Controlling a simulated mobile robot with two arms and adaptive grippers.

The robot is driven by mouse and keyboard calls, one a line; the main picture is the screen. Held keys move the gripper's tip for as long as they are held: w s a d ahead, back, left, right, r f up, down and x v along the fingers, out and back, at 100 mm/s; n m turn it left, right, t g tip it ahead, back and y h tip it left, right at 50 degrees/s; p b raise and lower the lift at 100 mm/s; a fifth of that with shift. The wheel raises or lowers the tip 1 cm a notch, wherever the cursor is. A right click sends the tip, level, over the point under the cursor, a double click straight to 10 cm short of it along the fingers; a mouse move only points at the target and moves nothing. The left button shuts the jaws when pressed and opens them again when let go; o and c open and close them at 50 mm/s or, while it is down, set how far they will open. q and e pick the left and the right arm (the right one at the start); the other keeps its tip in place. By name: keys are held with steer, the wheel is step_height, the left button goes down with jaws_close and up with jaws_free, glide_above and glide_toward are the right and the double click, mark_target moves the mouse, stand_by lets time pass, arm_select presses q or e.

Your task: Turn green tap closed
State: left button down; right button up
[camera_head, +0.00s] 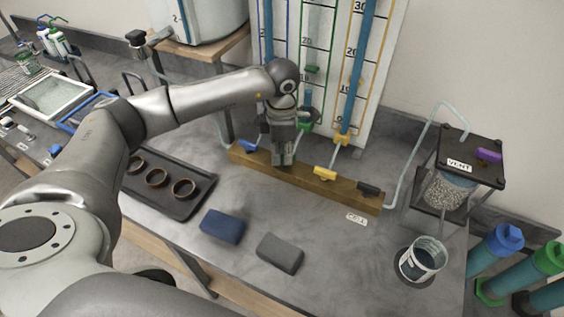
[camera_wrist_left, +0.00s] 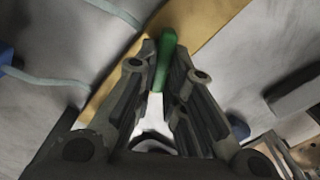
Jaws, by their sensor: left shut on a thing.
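My left gripper (camera_head: 283,158) reaches down onto the wooden tap bar (camera_head: 345,192), between the blue tap and the yellow tap. In the left wrist view my left gripper (camera_wrist_left: 165,85) is shut on the green tap (camera_wrist_left: 165,60), a green handle between its two fingertips. The green tap is hidden behind the gripper in the head view. My right gripper is not in view.
The scale board (camera_head: 370,75) with coloured tubes stands behind the bar. A dark tray (camera_head: 206,190) with several rings lies left. A blue block (camera_head: 222,226) and grey block (camera_head: 280,253) lie in front. A beaker (camera_head: 422,258) and vent stand (camera_head: 470,162) are right.

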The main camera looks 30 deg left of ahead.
mark_target(282, 155)
arm_select(q)
steer(key=m+b, duration=0.3)
steer(key=shift+w+f, duration=0.1)
steer(key=shift+w, duration=0.15)
steer(key=shift+r+m+b, duration=0.2)
steer(key=shift+m+b, duration=0.8)
steer(key=shift+m, duration=0.4)
steer(key=c, duration=1.5)
jaws_free()
step_height(282, 155, up, 12)
